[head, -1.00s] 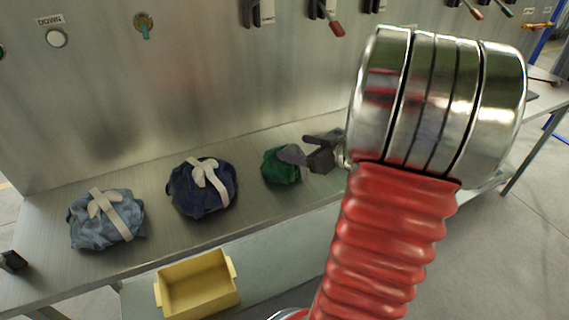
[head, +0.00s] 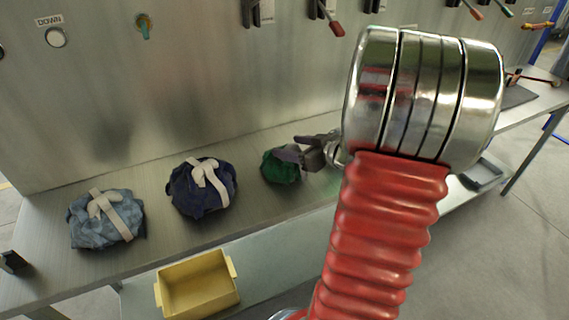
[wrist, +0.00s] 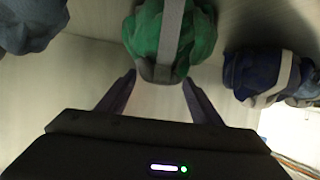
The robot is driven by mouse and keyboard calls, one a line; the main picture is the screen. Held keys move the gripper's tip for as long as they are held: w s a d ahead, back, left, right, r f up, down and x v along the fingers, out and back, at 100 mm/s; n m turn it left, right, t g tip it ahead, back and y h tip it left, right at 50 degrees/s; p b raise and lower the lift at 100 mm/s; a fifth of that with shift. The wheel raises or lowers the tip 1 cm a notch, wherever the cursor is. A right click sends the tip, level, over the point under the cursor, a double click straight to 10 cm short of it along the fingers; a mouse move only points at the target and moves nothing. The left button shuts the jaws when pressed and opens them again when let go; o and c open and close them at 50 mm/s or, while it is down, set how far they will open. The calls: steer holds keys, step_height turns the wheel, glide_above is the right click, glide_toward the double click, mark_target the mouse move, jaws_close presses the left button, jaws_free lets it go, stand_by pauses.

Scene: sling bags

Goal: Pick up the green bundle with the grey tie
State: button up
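The green bundle (head: 280,168) sits on the metal bench in the head view, right of the navy bundle. In the wrist view the green bundle (wrist: 146,38) is at the top middle, with a grey tie strap (wrist: 171,30) running down over it. My gripper (head: 295,147) is at the bundle's upper right side in the head view and hides part of it. In the wrist view my gripper (wrist: 159,78) is open, its two dark fingers wide apart. The bundle's near edge is by the fingertips, roughly centred between them. Whether they touch it I cannot tell.
A navy bundle (head: 190,193) and a light blue bundle (head: 90,225), both with pale ties, lie to the left on the bench. A navy bundle (wrist: 244,75) also shows right in the wrist view. A yellow bin (head: 198,287) is below the bench. A metal panel stands behind.

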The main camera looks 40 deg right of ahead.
jaws_close()
stand_by(0.5)
